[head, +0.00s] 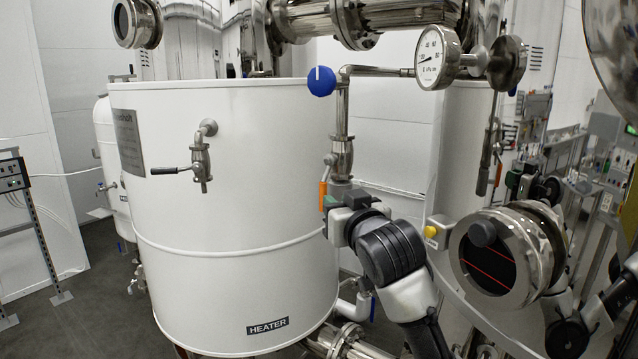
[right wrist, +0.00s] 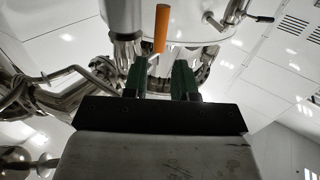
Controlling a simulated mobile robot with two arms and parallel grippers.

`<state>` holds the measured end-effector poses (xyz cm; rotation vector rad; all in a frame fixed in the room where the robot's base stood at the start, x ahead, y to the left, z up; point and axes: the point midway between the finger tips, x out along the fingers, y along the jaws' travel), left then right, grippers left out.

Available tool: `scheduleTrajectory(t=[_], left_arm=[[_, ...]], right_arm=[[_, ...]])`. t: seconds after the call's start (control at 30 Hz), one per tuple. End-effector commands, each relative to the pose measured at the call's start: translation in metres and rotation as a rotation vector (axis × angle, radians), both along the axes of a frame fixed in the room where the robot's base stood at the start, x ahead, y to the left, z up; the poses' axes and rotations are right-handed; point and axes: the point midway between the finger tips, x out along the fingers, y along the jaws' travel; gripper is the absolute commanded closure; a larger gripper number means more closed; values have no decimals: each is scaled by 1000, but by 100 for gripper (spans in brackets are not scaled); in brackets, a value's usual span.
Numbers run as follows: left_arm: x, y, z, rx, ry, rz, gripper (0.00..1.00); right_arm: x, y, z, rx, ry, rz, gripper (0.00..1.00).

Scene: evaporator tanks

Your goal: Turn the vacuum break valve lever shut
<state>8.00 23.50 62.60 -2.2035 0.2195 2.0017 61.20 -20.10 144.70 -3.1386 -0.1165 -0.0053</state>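An orange valve lever (head: 323,190) points down beside a valve (head: 342,160) on the vertical steel pipe at the right side of the white heater tank. My right gripper (head: 336,212) is just below and beside the lever. In the right wrist view, the lever (right wrist: 161,28) lies just beyond the gap between the green fingertips (right wrist: 160,72). The fingers are apart and I see nothing clamped between them. Whether a finger touches the lever, I cannot tell. My left gripper is not in view.
The white heater tank (head: 230,240) stands to the left, with a black-handled tap (head: 199,165) on its wall. A blue knob (head: 321,81) and a dial gauge (head: 437,57) sit above the valve. A steel sight glass (head: 500,255) is to the right of my forearm.

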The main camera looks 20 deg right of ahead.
Motion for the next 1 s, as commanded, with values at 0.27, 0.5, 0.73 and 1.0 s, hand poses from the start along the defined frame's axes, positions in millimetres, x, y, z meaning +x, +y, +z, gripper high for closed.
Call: scheduleTrajectory(t=[0.27, 0.5, 0.73, 1.0], left_arm=[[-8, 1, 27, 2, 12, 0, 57], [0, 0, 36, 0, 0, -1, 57], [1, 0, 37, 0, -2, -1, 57], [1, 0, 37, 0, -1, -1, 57]], right_arm=[[51, 4, 3, 0, 4, -1, 73], [73, 5, 2, 0, 1, -1, 73], [78, 6, 0, 0, 1, -1, 73], [77, 5, 0, 0, 1, -1, 91]])
